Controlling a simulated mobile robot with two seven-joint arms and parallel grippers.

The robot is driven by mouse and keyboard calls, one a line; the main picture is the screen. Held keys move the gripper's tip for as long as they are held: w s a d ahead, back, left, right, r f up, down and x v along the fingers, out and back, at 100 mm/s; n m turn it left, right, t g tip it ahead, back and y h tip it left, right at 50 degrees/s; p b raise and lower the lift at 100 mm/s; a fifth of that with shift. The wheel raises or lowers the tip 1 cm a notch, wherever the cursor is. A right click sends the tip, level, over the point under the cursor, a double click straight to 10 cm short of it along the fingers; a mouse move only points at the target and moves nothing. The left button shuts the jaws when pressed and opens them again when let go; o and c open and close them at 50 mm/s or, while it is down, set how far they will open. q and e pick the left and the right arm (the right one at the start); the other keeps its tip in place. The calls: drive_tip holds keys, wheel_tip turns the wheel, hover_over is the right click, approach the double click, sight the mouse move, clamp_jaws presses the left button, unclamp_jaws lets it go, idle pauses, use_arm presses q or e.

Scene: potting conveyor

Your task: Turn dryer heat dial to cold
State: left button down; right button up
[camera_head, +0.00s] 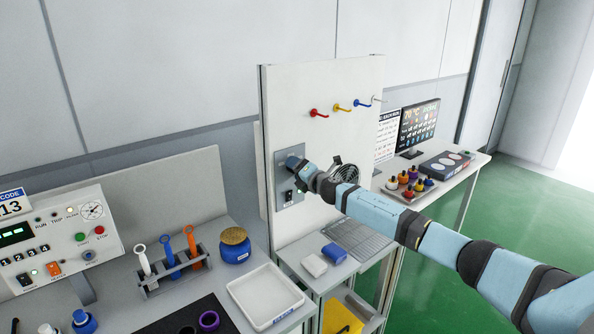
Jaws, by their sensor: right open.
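A grey control plate (281,182) is fixed low on the left side of the upright white panel (300,100). A small dark switch (288,197) shows on its lower part. My right gripper (294,165) is at the upper part of this plate, reached in from the right. It is open, but its fingertips are small and partly covered by my own wrist. The dial itself is hidden behind the gripper, so I cannot tell its setting or whether the fingers touch it. A round metal grille or nozzle (347,172) shows just behind my wrist. My left gripper is not in view.
Red, yellow, blue and white hooks (338,107) stick out above my arm. A white tray (238,291) and a blue jar (235,253) stand left.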

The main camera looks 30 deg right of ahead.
drive_tip(key=s+d+b, duration=0.1)
drive_tip(key=s+b, duration=0.1)
drive_tip(key=s, duration=1.1)
drive_tip(key=shift+s+b, duration=0.35)
drive_tip(key=shift+s, duration=0.05)
